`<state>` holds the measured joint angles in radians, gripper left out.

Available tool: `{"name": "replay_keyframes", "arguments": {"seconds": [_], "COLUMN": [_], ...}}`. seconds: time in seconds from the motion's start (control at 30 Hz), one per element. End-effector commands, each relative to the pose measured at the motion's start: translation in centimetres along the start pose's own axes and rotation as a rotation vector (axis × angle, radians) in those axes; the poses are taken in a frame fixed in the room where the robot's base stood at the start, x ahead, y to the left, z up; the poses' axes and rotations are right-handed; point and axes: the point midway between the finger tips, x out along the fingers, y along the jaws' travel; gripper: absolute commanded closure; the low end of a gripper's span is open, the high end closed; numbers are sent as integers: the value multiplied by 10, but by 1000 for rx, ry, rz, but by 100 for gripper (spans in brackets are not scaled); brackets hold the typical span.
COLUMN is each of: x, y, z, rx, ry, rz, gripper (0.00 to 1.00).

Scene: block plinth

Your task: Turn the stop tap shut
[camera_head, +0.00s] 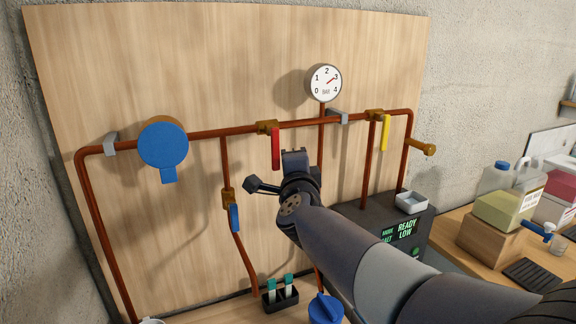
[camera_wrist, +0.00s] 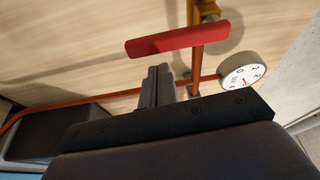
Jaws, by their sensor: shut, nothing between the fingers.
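The red lever (camera_head: 276,148) hangs straight down from a brass valve (camera_head: 267,127) on the horizontal copper pipe, across the pipe's line. A yellow lever (camera_head: 385,133) hangs from another brass valve to the right, and a blue lever (camera_head: 235,218) sits on a lower branch valve. Which one is the stop tap is not marked. My gripper (camera_head: 295,157) is shut and empty, just right of the red lever's lower end. In the wrist view the shut fingertips (camera_wrist: 158,72) appear just below the red lever (camera_wrist: 178,40); contact cannot be told.
A pressure gauge (camera_head: 323,83) stands above the pipe and also shows in the wrist view (camera_wrist: 243,71). A round blue device (camera_head: 163,144) is at left. A dark display box (camera_head: 400,235) carries a white tray (camera_head: 411,202). A vial rack (camera_head: 279,297) stands low down. Bottles stand on the right bench.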

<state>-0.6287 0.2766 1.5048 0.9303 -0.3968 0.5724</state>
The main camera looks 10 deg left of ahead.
Motion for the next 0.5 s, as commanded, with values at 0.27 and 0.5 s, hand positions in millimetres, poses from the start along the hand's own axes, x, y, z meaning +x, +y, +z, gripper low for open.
{"name": "replay_keyframes", "arguments": {"seconds": [0.27,0.5], "x": [-30,-71], "y": [0,-1], "z": [-13,-13], "rx": [0,0], "ry": [-3,-2], "rz": [-3,-2], "gripper": [100,100]}}
